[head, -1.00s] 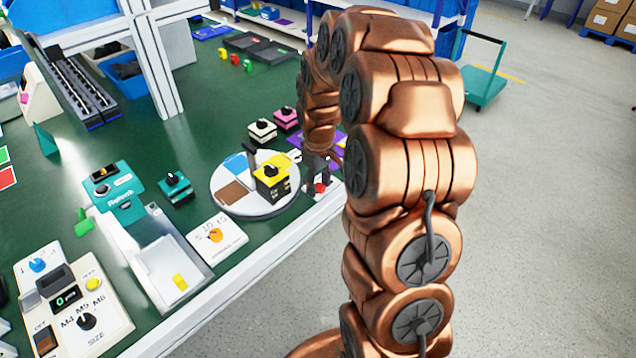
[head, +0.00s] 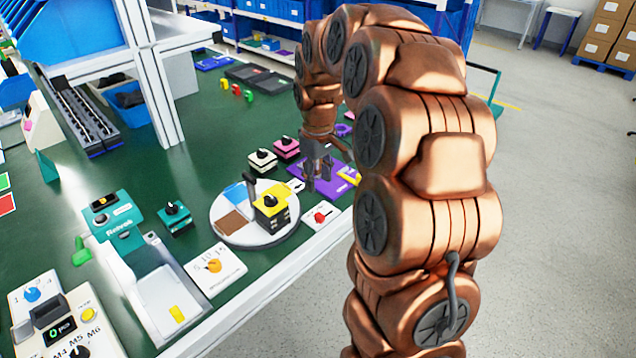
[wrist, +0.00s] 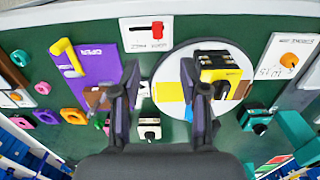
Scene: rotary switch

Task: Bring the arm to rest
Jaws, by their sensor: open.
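My copper-coloured arm (head: 430,160) arches over the right side of the green bench. My gripper (head: 318,178) hangs from its end, pointing down in front of the purple board (head: 345,186). In the wrist view the two fingers (wrist: 160,100) are apart with nothing held between them. A round white turntable (head: 228,226) with a yellow-and-black rotary switch (head: 270,208) stands left of the gripper in the head view. A white plate with a red knob (head: 320,217) lies near the bench edge, nearer the camera than the gripper and apart from it.
White and pink switch blocks (head: 286,148) stand just behind and left of the gripper. A teal switch (head: 174,214) and a white plate with an orange knob (head: 214,266) are further left. Open grey floor (head: 555,220) lies right of the bench.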

